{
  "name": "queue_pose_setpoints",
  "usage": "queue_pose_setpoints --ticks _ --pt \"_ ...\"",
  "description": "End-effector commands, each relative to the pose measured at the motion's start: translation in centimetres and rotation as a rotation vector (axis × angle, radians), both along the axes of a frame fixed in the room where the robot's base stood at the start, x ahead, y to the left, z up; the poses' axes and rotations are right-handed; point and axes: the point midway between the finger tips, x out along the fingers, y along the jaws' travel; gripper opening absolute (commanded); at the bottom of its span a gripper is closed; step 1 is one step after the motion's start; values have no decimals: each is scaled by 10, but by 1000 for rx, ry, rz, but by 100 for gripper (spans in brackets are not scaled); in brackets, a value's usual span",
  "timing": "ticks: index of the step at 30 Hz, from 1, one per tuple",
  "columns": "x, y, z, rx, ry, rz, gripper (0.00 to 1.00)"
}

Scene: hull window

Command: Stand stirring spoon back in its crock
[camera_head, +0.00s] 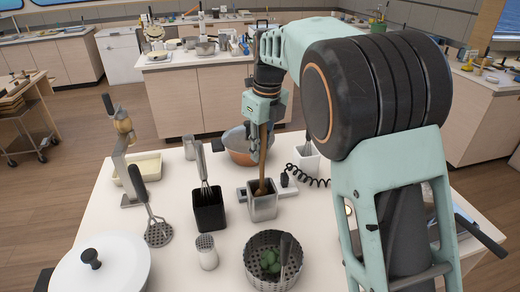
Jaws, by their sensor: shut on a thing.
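My gripper (258,152) points down over the middle of the table and is shut on the stirring spoon (262,184), which is brown and looks wooden. The spoon hangs nearly upright below the fingers. Its lower end shows at the mouth of a grey square crock (263,208) and appears to be inside it. I cannot tell whether it touches the bottom. The fingers are above the crock's rim and partly hide the spoon.
A black square holder (209,214) with a whisk stands left of the crock. A perforated metal pot (258,275) is in front. A copper-coloured pan (240,155) is behind. A white lidded pot (105,268) and a slotted utensil (158,233) are at left.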

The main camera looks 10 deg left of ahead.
Motion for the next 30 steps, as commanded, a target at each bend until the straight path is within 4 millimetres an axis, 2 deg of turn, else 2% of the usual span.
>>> queue_pose_setpoints --ticks 21,30 --pt "0 0 -23 0 0 0 0" --pt "0 0 -24 0 0 0 0"
